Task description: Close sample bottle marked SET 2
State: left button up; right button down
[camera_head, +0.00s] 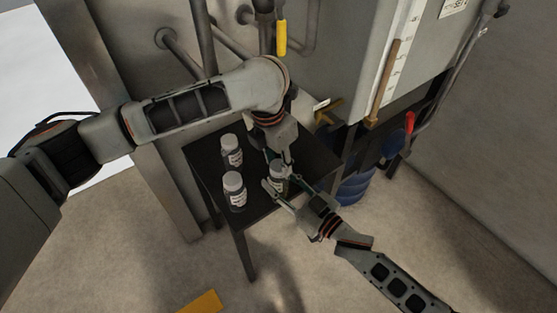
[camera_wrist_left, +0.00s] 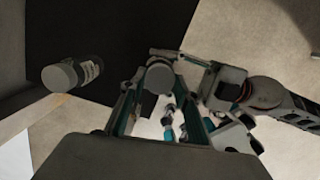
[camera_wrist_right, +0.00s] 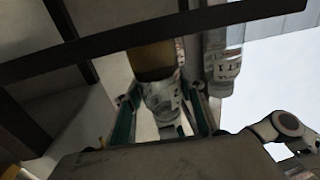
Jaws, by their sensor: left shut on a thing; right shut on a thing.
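A small sample bottle (camera_head: 278,178) with a white label stands on the small dark table, partly hidden by both grippers. My left gripper (camera_head: 278,163) reaches it from above and is shut around its round white cap (camera_wrist_left: 158,76). My right gripper (camera_head: 274,192) comes from the front right and is shut on the bottle's body, also seen in the right wrist view (camera_wrist_right: 162,98). Two more white-capped bottles, one at the back (camera_head: 232,150) and one at the front (camera_head: 234,191), stand to the left. I cannot read any label well enough to tell which is SET 2.
The dark table (camera_head: 207,156) has free room between the bottles. A grey cabinet with a level scale (camera_head: 402,50) rises behind. Blue containers (camera_head: 354,188) stand to the right of the table. A brass tap (camera_head: 326,114) is close behind my grippers. A yellow-handled part (camera_head: 281,38) hangs above.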

pick_arm(q)
jog(key=m, duration=0.5)
jog(key=shift+g+h, duration=0.3)
jog(key=o, duration=0.7)
jog(key=shift+c, duration=0.2)
jog(key=shift+r, duration=2.25)
jog(key=shift+o, duration=0.4)
jog(key=shift+o, duration=0.2)
